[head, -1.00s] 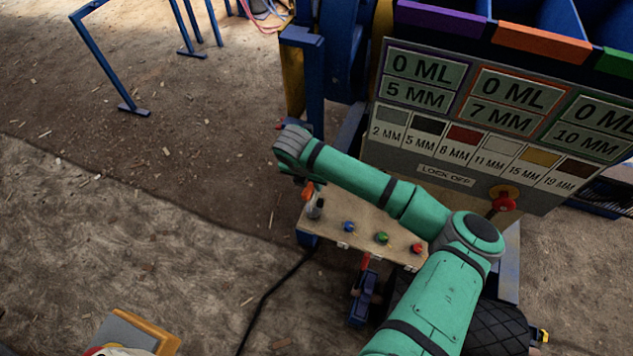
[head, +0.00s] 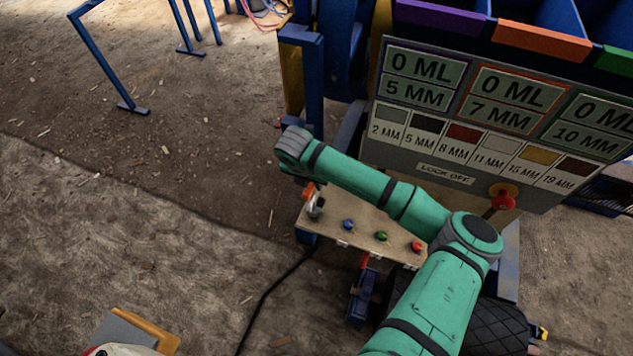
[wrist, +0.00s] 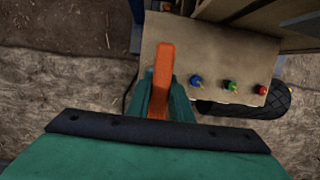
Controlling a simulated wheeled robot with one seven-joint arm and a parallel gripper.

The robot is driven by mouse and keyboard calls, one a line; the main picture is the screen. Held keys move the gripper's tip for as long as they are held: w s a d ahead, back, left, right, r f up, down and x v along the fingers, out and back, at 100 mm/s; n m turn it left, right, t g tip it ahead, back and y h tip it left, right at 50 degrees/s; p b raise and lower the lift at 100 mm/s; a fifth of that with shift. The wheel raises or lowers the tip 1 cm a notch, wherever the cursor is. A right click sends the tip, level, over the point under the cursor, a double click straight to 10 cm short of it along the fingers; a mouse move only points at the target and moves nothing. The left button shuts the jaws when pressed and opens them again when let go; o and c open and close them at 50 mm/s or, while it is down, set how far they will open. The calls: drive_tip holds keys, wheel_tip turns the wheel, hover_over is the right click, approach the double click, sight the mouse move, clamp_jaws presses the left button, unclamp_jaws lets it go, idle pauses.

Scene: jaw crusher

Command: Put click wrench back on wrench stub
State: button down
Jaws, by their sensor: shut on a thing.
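My gripper (wrist: 162,96) is shut on an orange bar-shaped piece (wrist: 163,60), which I take to be the click wrench. The orange piece sticks out past the green fingers, over the left part of the tan button panel. In the head view a small orange piece (head: 308,190), with a silver part beside it, shows at the panel's left corner, just below my wrist. My fingers are hidden there behind my arm. I cannot make out the wrench stub, nor whether the wrench touches the panel.
The tan panel (head: 368,226) carries blue, green and red buttons. A red-topped blue part (head: 361,296) stands below it. A display board (head: 480,130) with a red lock-off knob (head: 503,202) rises behind. A black tyre (head: 497,322) lies at right. Open dirt ground lies left.

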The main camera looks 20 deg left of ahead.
drive_tip(key=shift+d, duration=0.2)
drive_tip(key=shift+s+a+r, duration=0.2)
drive_tip(key=shift+a+r, duration=0.2)
drive_tip(key=shift+d+r, duration=0.15)
drive_tip(key=shift+r, duration=1.55)
